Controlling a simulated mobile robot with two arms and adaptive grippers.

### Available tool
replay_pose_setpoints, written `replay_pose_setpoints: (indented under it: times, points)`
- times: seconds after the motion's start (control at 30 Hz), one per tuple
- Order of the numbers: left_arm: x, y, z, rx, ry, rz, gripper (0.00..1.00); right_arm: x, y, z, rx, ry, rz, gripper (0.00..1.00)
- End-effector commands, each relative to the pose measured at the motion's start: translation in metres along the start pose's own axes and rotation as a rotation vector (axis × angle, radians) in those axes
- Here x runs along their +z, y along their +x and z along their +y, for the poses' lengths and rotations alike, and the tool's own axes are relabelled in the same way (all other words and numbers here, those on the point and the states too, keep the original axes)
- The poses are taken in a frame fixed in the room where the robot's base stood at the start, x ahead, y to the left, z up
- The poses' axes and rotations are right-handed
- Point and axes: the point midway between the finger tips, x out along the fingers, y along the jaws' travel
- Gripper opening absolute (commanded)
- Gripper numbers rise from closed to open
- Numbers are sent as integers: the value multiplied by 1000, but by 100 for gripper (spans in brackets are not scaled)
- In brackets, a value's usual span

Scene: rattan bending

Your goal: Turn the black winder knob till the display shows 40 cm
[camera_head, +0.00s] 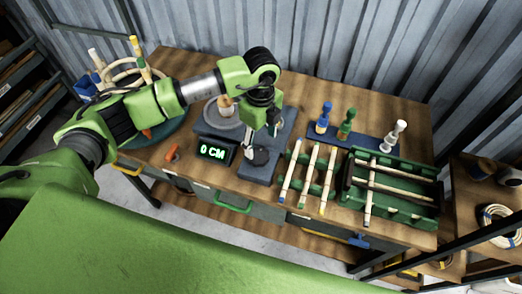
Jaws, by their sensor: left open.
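The winder (258,171) is a dark grey block on the wooden workbench (230,186). Its display (213,151) reads 0 CM in green on a black panel. A black round knob (259,157) sits on the winder to the right of the display. My left gripper (262,130) points down above and close to the knob; its jaws are open and small in view. I cannot tell whether a fingertip touches the knob. A light round plate with an orange-and-white piece (226,103) stands behind, partly hidden by my left arm. My right gripper is not in view.
Several rattan sticks (310,172) lie on a green rack right of the winder. A green crate (420,207) holds more sticks. Blue, green and white pegs (346,123) stand on a blue base behind. An orange object (173,153) lies left of the display. A corrugated wall closes the back.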

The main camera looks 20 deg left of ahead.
Motion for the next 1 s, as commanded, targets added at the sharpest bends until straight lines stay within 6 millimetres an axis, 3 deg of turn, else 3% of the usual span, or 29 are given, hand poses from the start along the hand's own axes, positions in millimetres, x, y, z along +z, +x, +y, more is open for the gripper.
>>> replay_pose_setpoints:
  times: [0.33,0.5,0.77,0.8,0.93,1.0]
  points:
    - [-1,60,0,1,0,3,60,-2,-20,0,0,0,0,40]
    - [-1,72,0,-1,1,1,60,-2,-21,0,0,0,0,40]
    - [-1,74,0,-2,2,1,60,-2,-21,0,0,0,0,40]
    - [-1,74,0,-2,2,1,58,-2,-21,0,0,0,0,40]
    - [-1,74,-1,-2,1,2,24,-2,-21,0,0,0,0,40]
    - [-1,74,-1,-2,1,2,22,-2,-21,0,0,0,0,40]
